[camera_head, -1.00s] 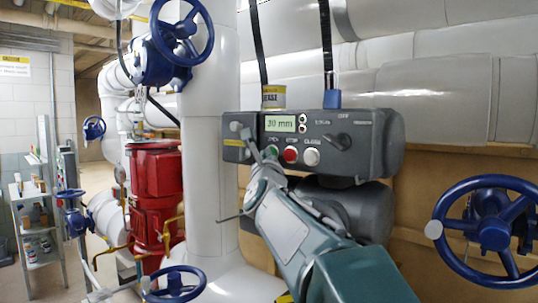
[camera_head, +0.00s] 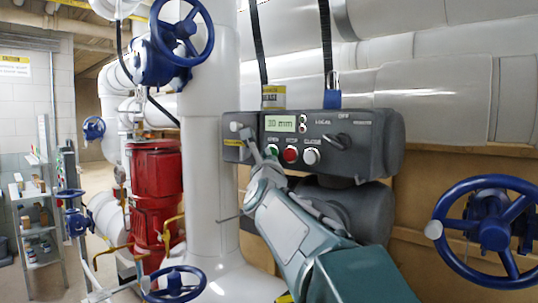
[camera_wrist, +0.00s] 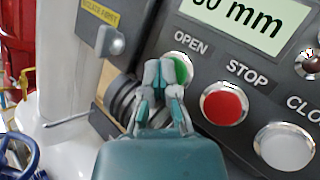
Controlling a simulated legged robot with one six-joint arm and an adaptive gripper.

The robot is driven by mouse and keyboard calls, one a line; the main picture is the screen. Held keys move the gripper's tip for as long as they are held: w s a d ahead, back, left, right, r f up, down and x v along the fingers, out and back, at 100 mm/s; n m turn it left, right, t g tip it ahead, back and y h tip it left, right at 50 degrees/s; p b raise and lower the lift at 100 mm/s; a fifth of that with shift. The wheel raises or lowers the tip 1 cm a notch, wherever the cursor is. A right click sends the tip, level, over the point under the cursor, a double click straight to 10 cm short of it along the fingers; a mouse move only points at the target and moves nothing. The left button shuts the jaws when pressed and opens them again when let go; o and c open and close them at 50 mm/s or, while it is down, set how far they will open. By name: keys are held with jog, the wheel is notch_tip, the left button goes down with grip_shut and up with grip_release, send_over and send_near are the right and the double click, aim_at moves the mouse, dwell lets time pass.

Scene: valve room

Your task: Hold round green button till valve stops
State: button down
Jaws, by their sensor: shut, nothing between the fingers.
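The round green button (camera_wrist: 181,68), labelled OPEN, is on the dark grey control box (camera_head: 375,150). The green button also shows in the head view (camera_head: 272,150). My gripper (camera_wrist: 165,72) is shut and empty. Its fingertips cover the left part of the button in the wrist view; I cannot tell whether they press it. In the head view my gripper (camera_head: 255,148) is right at the button's left side. The display (camera_head: 280,123) seems to read 30 mm, and its first digit is partly cut off in the wrist view.
The red STOP button (camera_wrist: 224,103) and the white CLOSE button (camera_wrist: 285,147) sit to the right of the green one. A black selector knob (camera_head: 338,141) is further right. Blue handwheels stand at the right (camera_head: 492,232) and upper left (camera_head: 182,32). A thick white pipe (camera_head: 208,150) rises left of the box.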

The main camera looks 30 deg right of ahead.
jog(key=shift+s+a, duration=0.3)
jog(key=shift+a, duration=0.45)
jog(key=a, duration=0.1)
jog(key=s+a, duration=0.1)
jog(key=a, duration=0.1)
jog(key=s+a, duration=0.1)
jog(key=shift+a, duration=0.35)
dwell(0.5)
